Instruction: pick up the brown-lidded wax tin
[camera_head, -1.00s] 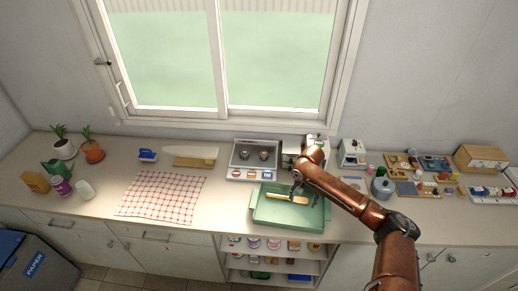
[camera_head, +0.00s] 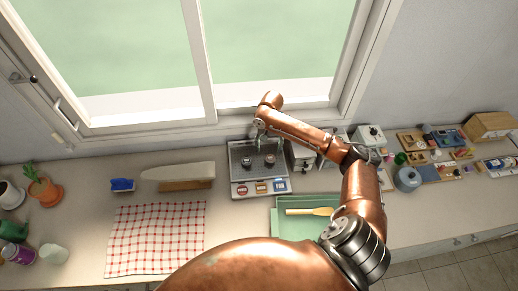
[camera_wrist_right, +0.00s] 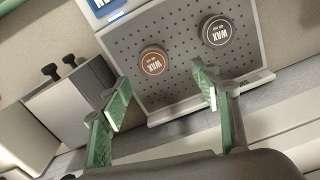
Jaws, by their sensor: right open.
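The brown-lidded wax tin (camera_wrist_right: 153,62) stands on a grey perforated tray (camera_wrist_right: 180,35); in the head view it is the right one of two tins (camera_head: 270,160). A dark-lidded wax tin (camera_wrist_right: 217,30) stands beside it, on its right in the wrist view and its left in the head view (camera_head: 246,161). My right gripper (camera_wrist_right: 162,97) is open and empty, its green-padded fingers apart. It hovers by the tray's window-side edge (camera_head: 257,138), with the brown-lidded tin just beyond the gap between its fingertips. My left gripper is out of view.
Pale appliances (camera_head: 302,156) stand close to the tray's right side. A green tray (camera_head: 300,226) with a yellow-handled tool lies nearer me, and a checked cloth (camera_head: 155,238) to the left. The window is close behind.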

